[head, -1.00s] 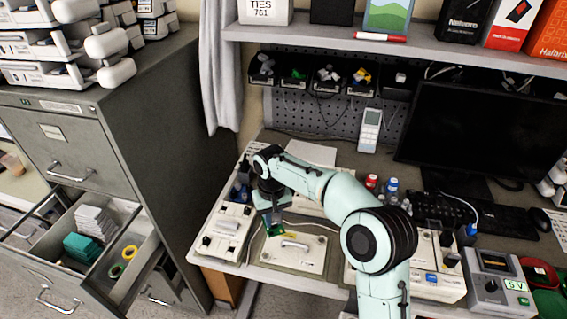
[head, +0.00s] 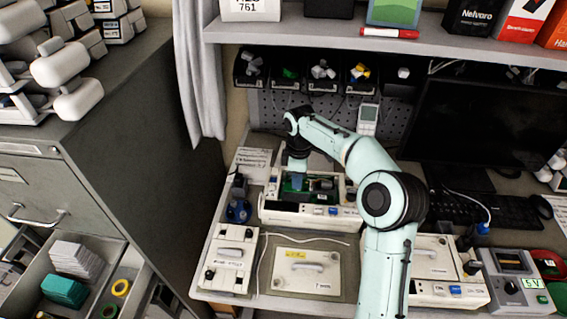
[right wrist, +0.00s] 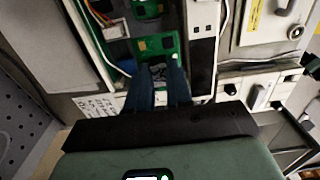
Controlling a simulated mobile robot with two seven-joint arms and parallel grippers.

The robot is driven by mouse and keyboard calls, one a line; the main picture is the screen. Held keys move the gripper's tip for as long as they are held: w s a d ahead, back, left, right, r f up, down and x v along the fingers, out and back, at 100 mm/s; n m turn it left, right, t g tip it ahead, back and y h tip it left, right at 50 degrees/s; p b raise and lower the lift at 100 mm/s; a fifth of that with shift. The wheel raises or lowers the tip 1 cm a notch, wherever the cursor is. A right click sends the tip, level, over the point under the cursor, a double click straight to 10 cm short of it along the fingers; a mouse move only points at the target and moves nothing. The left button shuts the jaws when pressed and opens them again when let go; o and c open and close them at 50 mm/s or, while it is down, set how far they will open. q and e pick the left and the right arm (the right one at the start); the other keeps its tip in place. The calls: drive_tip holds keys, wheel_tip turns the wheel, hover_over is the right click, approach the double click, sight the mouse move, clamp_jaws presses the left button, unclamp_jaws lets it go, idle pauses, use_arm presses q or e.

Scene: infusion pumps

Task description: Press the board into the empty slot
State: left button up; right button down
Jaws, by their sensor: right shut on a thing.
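The opened pump (head: 335,215) lies on the bench with its inside facing up, showing green circuitry and grey parts. My right gripper (head: 296,182) is over the left part of this housing, pointing down. In the right wrist view its dark blue fingers (right wrist: 159,72) are shut on a green board (right wrist: 158,46) with a tan chip. The board is at or just above the pump's inside; I cannot tell whether it touches the slot. The slot is hidden by the board and fingers. More green circuitry (right wrist: 147,9) shows beyond the board. My left gripper is out of view.
A removed cover with a handle (head: 306,268) lies in front of the pump, and another pump unit (head: 229,262) stands to the left. A tester reading 5V (head: 513,284) is at right. Open drawer (head: 100,295) at lower left.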

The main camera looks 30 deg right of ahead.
drive_tip(key=shift+w+f, duration=0.2)
drive_tip(key=shift+w, duration=0.2)
drive_tip(key=b, duration=0.2)
hover_over(295, 199)
drive_tip(key=f, duration=0.4)
drive_tip(key=shift+s, duration=0.25)
drive_tip(key=shift+f, duration=0.35)
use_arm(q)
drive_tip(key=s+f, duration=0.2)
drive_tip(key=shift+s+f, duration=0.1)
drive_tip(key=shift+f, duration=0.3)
use_arm(e)
drive_tip(key=shift+w+f, duration=0.15)
drive_tip(key=shift+w, duration=0.1)
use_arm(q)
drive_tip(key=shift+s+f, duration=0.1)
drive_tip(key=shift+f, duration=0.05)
use_arm(e)
drive_tip(key=shift+f, duration=0.75)
drive_tip(key=c, duration=0.9)
unclamp_jaws()
drive_tip(key=shift+c, duration=0.2)
